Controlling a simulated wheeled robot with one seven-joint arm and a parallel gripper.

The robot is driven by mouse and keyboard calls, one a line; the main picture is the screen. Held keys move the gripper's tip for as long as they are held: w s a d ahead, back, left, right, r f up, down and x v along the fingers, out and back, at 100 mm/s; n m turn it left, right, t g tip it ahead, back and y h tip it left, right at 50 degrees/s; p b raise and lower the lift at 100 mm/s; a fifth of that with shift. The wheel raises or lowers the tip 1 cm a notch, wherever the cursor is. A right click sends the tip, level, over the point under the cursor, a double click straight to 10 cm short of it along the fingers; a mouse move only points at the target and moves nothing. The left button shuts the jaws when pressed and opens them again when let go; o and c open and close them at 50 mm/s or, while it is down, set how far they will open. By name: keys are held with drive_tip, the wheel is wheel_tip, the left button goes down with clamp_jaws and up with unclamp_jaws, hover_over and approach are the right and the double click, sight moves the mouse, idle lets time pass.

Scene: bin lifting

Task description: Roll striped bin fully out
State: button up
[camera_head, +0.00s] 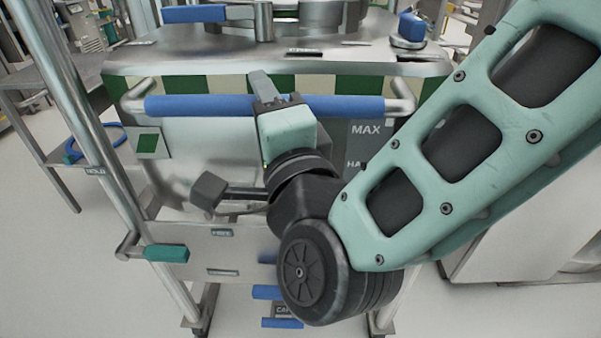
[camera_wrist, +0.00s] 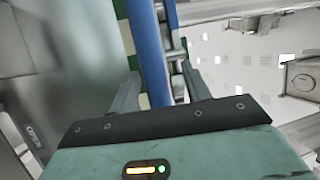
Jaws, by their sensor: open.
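The striped bin (camera_head: 190,160) is a steel box with a green-and-cream striped band below its top. It sits in a metal frame in the middle of the head view. A blue-sleeved bar handle (camera_head: 205,105) runs across its front. My gripper (camera_head: 264,90) is at the middle of this bar, with its body just in front. In the wrist view, the blue bar (camera_wrist: 150,50) passes between the two fingers of my gripper (camera_wrist: 161,92), which is open. Gaps show beside the bar; I cannot tell whether either finger touches it. My arm hides the bin's lower right front.
A metal frame post (camera_head: 82,100) stands left of the bin, with a teal grip (camera_head: 166,253) low down. A steel table (camera_head: 40,75) is at the left. A pale cabinet (camera_head: 510,245) stands at the right. Open floor (camera_head: 60,260) shows at the lower left.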

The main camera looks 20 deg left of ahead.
drive_tip(key=b+v, duration=1.1)
drive_tip(key=v, duration=0.6)
drive_tip(key=shift+b, duration=0.35)
drive_tip(key=shift+a, duration=0.15)
